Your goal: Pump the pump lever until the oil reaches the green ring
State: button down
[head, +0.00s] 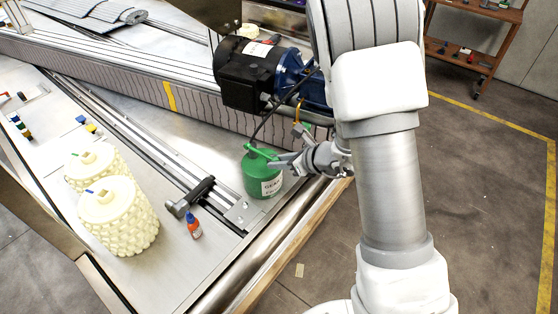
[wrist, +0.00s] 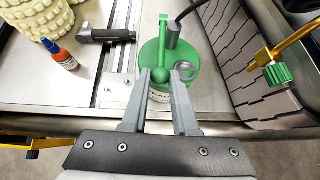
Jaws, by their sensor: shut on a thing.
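A green oil can (head: 262,178) with a white label stands on the metal bench near its front edge. Its green pump lever (wrist: 163,45) runs over the lid, with a rounded end between my fingertips. My gripper (head: 283,163) reaches it from the right in the head view. In the wrist view my gripper (wrist: 161,77) is shut on the lever's end, above the can. A dark hose (wrist: 185,18) rises from the lid. A yellow tube-like part with a green piece (wrist: 278,73) is at the right; I cannot make out an oil level or a clear ring.
A black and blue motor (head: 262,75) hangs over the conveyor side behind the can. A dark hammer-like tool (head: 190,197) and a small orange-red bottle (head: 194,228) lie or stand left of the can. Two cream knobbly rollers (head: 120,215) stand further left.

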jog(key=shift+s+d+f+b, duration=0.1)
jog(key=shift+s+f+b, duration=0.05)
jog(key=shift+f+b, duration=0.4)
jog(key=shift+r, duration=0.1)
jog(key=shift+w+a+r+p, duration=0.15)
jog(key=shift+r+p, duration=0.25)
jog(key=shift+r, duration=0.35)
jog(key=shift+w+a+r+p, duration=0.1)
jog(key=shift+r+p, duration=0.35)
jog(key=shift+r, duration=0.3)
jog(key=shift+w+a+r+p, duration=0.15)
jog(key=shift+r+p, duration=0.25)
jog(key=shift+r, duration=0.35)
jog(key=c, duration=0.6)
grip_release()
jog(key=shift+f, duration=0.1)
